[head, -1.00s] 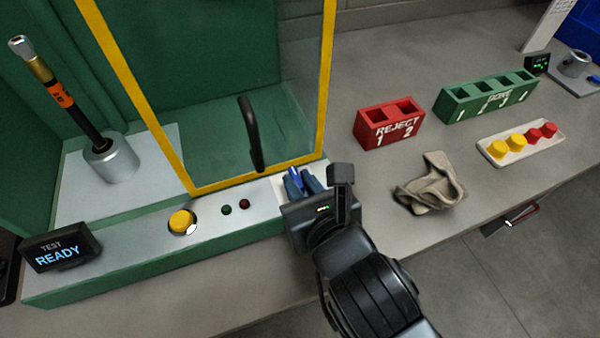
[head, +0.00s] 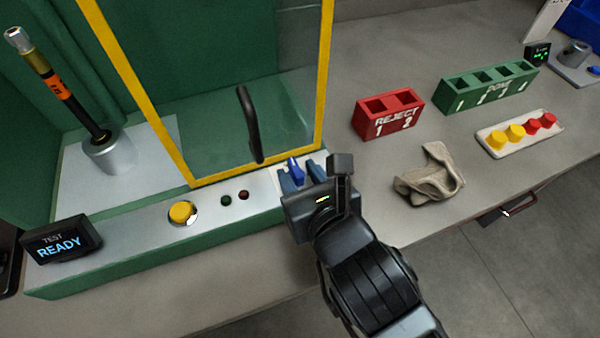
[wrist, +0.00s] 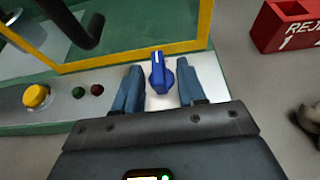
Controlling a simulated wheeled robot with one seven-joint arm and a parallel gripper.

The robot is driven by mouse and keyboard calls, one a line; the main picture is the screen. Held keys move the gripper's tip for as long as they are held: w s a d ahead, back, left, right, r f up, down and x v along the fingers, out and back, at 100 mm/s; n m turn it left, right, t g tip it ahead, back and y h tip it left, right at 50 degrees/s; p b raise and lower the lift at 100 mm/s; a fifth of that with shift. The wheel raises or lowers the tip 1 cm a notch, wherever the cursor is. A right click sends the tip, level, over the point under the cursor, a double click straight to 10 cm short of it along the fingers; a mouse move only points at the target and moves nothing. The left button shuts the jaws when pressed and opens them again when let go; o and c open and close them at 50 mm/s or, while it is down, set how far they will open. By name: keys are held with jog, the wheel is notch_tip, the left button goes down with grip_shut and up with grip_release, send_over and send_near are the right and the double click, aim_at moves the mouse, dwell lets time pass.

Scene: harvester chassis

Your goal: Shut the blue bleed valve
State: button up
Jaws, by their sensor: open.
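The blue bleed valve (wrist: 161,75) is a blue knob with a raised handle and a white mark, on a white plate at the right end of the test bench's front ledge. In the head view the valve (head: 296,171) is partly hidden by my gripper. My gripper (wrist: 158,84) is open, with one blue-grey finger on each side of the valve and a gap showing on both sides. In the head view my gripper (head: 303,178) is over the plate. The handle points away from my gripper, toward the glass door. Whether the fingers are level with the handle is hard to tell.
A yellow-framed clear door (head: 323,95) with a black handle (head: 251,125) stands just behind the ledge. A yellow button (head: 182,212) and small green and red lamps lie left. A display (head: 60,245) reads TEST READY. A red REJECT rack (head: 388,113) and a cloth (head: 430,175) are right.

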jog(key=shift+s, duration=0.1)
jog(key=v, duration=0.7)
jog(key=shift+s+b, duration=0.25)
jog(key=shift+b, duration=0.1)
jog(key=shift+d+r, duration=0.1)
jog(key=shift+r, duration=0.05)
jog(key=s+d+r+n+t+h, duration=0.2)
jog(key=s+d+n+t+h, duration=0.15)
jog(key=d, duration=0.55)
jog(key=s+d+r+n+t+h, duration=0.2)
jog(key=s+d+n+h, duration=0.25)
jog(key=d, duration=0.55)
jog(key=s+a+f+n+g+y, duration=0.1)
jog(key=s+f+n+y, duration=0.1)
jog(key=s+n, duration=0.5)
jog(key=s+a+f+n+g+y, duration=0.1)
jog(key=s+n, duration=0.6)
jog(key=n, duration=1)
jog(key=shift+s+a+f+n+g+y, duration=0.3)
jog(key=shift+s+f+g+y, duration=0.15)
jog(key=shift+f+g, duration=0.4)
